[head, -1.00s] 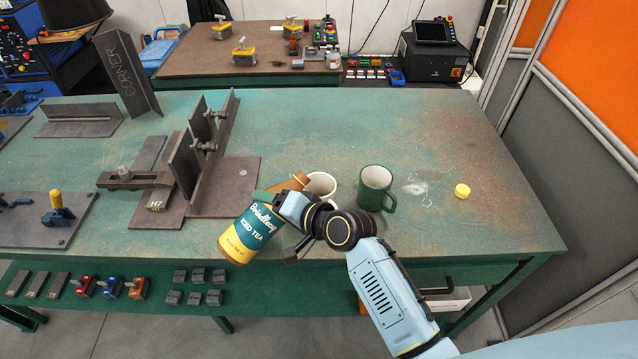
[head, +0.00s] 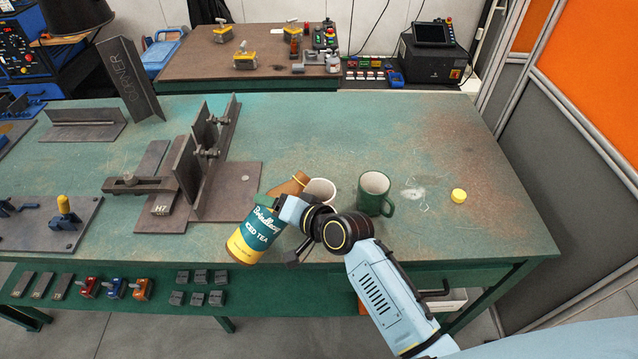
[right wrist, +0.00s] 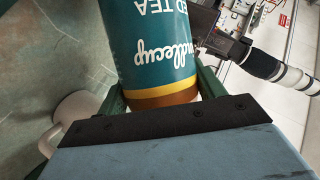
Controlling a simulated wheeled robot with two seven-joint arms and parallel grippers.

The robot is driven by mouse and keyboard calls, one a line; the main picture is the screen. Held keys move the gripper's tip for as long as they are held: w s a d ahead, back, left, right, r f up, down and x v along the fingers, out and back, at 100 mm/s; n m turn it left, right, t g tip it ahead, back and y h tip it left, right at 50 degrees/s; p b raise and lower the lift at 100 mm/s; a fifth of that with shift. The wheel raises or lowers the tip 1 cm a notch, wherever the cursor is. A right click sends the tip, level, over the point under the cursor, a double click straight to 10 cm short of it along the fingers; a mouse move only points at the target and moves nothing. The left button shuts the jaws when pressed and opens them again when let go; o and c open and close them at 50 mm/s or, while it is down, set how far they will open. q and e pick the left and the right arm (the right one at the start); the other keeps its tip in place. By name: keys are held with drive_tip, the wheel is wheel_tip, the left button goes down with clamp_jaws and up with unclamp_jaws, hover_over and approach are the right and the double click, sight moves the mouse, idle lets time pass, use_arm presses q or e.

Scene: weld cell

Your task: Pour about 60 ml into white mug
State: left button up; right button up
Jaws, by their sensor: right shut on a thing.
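An iced tea bottle (head: 254,236) with a teal label and yellow lower band is tilted, its brown neck end up and to the right, close by the white mug (head: 320,188). My right gripper (head: 277,207) is shut around the bottle and holds it at the table's front edge. The bottle also fills the middle of the right wrist view (right wrist: 155,50), between green fingers. The white mug stands upright, partly hidden by my gripper; it shows at the left of the right wrist view (right wrist: 72,112). No stream of tea is visible, and the mug's contents cannot be made out. My left gripper is out of view.
A green mug (head: 374,193) stands just right of the white mug. A yellow cap (head: 458,195) lies farther right. A steel fixture with upright plates (head: 190,165) stands to the left. The right part of the green table (head: 450,135) is mostly clear.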

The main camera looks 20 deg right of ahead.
sight(278, 194)
drive_tip(key=r+n+h+p, duration=0.1)
drive_tip(key=p, duration=0.1)
drive_tip(key=r+n+p, duration=0.1)
drive_tip(key=p, duration=0.2)
drive_tip(key=r+n+h+p, duration=0.1)
drive_tip(key=p, duration=0.2)
drive_tip(key=shift+w+d+r+t+h, duration=0.15)
drive_tip(key=shift+w+d+t+h, duration=0.15)
drive_tip(key=shift+d+t, duration=0.1)
drive_tip(key=shift+s+a+n+h+p, duration=0.1)
drive_tip(key=shift+a+n+h+p, duration=0.05)
drive_tip(key=shift+n+h+p, duration=0.4)
drive_tip(key=shift+n+t, duration=0.4)
drive_tip(key=shift+n, duration=0.05)
drive_tip(key=shift+f+n+t+h+b, duration=0.3)
drive_tip(key=shift+n+h+b, duration=0.1)
drive_tip(key=shift+n+h, duration=0.4)
drive_tip(key=shift+r, duration=0.1)
idle(0.6)
